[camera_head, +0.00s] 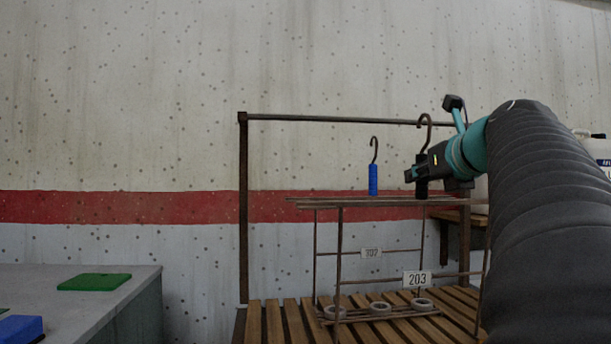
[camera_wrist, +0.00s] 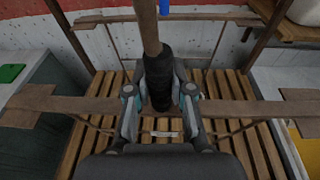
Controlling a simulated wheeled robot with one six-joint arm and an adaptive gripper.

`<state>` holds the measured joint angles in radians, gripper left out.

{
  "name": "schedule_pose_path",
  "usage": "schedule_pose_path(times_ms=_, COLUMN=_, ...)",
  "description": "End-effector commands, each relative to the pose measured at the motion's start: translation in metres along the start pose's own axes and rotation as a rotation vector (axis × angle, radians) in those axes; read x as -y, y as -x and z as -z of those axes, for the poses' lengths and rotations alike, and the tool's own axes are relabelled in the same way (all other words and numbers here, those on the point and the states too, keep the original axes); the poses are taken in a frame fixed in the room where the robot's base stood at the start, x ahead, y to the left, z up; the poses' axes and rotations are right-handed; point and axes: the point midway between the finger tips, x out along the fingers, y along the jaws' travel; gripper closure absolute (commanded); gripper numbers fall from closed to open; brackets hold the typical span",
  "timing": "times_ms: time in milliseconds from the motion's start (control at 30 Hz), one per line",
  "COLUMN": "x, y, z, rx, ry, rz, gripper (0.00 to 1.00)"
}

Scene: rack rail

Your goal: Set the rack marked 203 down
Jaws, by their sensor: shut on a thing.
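The rack marked 203 (camera_head: 417,280) is a thin brown frame with a white number plate. In the wrist view its flat top bar (camera_wrist: 85,104) crosses the picture, level. My gripper (camera_head: 418,177) is shut on the rack's black handle (camera_wrist: 160,85), with a finger on each side. The handle's hook (camera_head: 425,121) is at the height of the dark rail (camera_head: 330,118); I cannot tell whether they touch. The rack appears upright above the slatted bench (camera_head: 275,320). Whether its feet touch the slats is unclear.
A second rack with a smaller plate (camera_head: 371,252) and blue handle (camera_head: 373,180) is behind. Several grey rings (camera_head: 380,308) are low by the racks. A grey table (camera_head: 60,285) with a green pad (camera_head: 94,282) and blue block (camera_head: 20,328) is at left.

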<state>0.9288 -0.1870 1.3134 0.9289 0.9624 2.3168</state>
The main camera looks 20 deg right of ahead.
Motion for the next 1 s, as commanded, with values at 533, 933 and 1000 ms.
schedule_pose_path(times_ms=533, x=-0.0001, y=-0.0002, z=0.0023, rx=0.001, ry=0.0, rz=0.0, gripper=0.49)
schedule_pose_path(times_ms=933, x=0.0002, y=-0.0007, z=0.0033, rx=0.0, ry=0.0, rz=0.0, gripper=0.0)
schedule_pose_path(times_ms=1000, x=0.0002, y=-0.0006, z=0.0032, rx=0.0, ry=0.0, rz=0.0, gripper=0.0)
